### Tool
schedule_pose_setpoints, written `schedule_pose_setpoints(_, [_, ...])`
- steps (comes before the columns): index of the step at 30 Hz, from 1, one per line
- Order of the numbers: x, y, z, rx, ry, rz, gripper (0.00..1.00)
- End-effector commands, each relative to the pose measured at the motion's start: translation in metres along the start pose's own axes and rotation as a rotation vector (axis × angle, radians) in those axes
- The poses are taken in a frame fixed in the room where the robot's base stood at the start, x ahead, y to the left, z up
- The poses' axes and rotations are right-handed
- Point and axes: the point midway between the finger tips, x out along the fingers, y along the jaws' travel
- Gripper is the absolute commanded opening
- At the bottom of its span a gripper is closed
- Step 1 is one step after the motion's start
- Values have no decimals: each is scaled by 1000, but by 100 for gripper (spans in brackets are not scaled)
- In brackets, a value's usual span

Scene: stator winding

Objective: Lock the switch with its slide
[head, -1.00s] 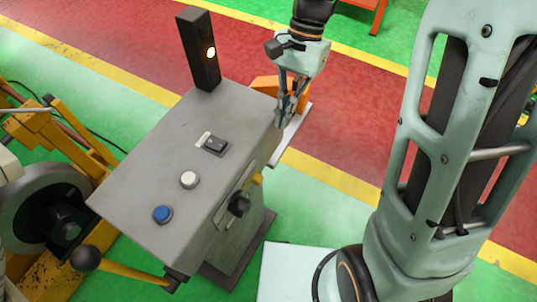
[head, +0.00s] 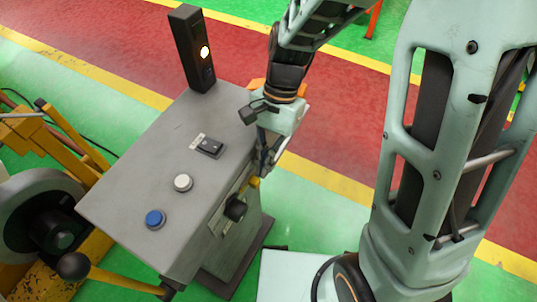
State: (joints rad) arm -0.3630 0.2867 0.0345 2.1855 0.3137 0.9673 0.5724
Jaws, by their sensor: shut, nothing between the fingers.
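A black rotary switch (head: 236,209) sits on a plate on the right-hand side face of the grey control cabinet (head: 160,170). A small yellow slide (head: 254,182) is just above and right of the switch on the same face. My gripper (head: 264,170) points down beside the cabinet's right edge, close to the yellow slide. Its fingers are shut with nothing between them. I cannot tell whether the fingertips touch the slide. The lower fingers partly overlap the cabinet's edge.
The cabinet top carries a blue button (head: 155,219), a white button (head: 183,183), a black rocker switch (head: 210,148) and a black post with a lit lamp (head: 204,52). A ball-ended lever (head: 74,266) sticks out at the front left.

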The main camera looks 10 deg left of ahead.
Motion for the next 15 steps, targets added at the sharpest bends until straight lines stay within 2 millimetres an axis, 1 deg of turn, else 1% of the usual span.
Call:
schedule_pose_setpoints(10, [0, 0, 2, 0, -1, 0, 0])
schedule_pose_setpoints(15, [5, 0, 20, -2, -2, 0, 0])
